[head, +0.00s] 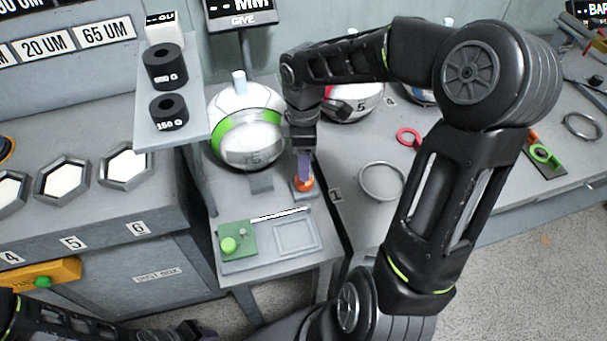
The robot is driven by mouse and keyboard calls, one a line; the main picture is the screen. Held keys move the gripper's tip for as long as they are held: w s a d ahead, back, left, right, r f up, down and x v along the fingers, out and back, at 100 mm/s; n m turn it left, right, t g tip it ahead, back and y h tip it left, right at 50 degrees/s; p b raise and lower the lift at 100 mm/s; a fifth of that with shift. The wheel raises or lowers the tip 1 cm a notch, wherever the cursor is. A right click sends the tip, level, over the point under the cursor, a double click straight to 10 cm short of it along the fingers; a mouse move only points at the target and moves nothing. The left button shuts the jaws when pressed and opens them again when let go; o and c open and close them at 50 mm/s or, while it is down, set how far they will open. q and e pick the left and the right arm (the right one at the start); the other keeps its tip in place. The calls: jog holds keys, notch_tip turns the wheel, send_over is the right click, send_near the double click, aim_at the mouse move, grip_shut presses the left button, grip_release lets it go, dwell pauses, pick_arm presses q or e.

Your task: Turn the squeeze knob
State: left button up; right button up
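An orange knob (304,184) stands on a small grey base, right of a ball with a green band (247,125). I take it to be the squeeze knob; no label on it can be read. My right gripper (304,172) points down with its fingertips right at the top of the knob. The fingers are seen nearly edge-on, so their gap and grip are hidden. My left gripper (192,331) is low at the bottom edge, far from the knob; its fingers are too dark to make out.
A shelf with two black weights (168,112) stands left of the ball. In front are a green pad with a green button (229,245) and a grey tray (296,236). A red-marked ball (352,103) and a metal ring (382,181) lie to the right.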

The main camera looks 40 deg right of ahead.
notch_tip(320, 180, down, 7)
dwell(0.3)
jog(key=shift+c, duration=0.3)
grip_shut()
dwell(0.3)
